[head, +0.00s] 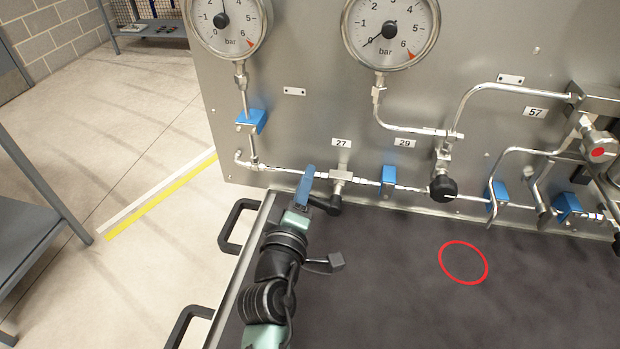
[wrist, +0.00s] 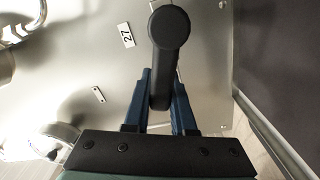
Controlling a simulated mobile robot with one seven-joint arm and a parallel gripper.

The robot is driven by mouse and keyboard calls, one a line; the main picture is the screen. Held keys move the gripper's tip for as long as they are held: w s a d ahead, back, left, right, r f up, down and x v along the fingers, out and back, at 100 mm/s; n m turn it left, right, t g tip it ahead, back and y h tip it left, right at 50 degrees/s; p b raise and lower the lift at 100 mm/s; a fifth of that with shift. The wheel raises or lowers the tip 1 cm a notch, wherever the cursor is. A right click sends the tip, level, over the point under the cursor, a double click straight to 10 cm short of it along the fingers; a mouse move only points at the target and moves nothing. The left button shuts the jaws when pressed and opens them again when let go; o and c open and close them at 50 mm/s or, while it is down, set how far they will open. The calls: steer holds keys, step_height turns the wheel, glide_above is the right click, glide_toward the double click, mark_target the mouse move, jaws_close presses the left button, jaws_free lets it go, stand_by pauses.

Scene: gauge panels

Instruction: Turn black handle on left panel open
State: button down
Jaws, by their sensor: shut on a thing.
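The black handle (head: 330,205) is on the valve under the label 27 at the lower left of the grey panel (head: 320,120). In the wrist view the handle (wrist: 170,28) has a rounded end towards the camera, and its shaft runs down between my blue fingers. My gripper (head: 308,180) is shut on the handle, one finger on each side. In the head view a blue finger hides part of the handle.
A gauge (head: 226,25) is at the upper left and another (head: 391,32) is to its right. A round black knob (head: 443,188) is under the label 29. Pipes with blue clamps run along the panel. A dark tabletop with a red ring (head: 463,243) lies in front, mostly clear.

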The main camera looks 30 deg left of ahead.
steer(key=shift+s+a+f+n, duration=0.1)
steer(key=shift+f+n, duration=0.5)
steer(key=shift+n, duration=0.45)
steer(key=shift+a+f+n, duration=0.1)
steer(key=shift+f+n, duration=0.45)
steer(key=shift+n, duration=0.5)
steer(key=shift+f, duration=0.1)
steer(key=c, duration=0.7)
jaws_free()
steer(key=shift+c, duration=0.2)
steer(key=b+v, duration=0.1)
steer(key=v, duration=1.2)
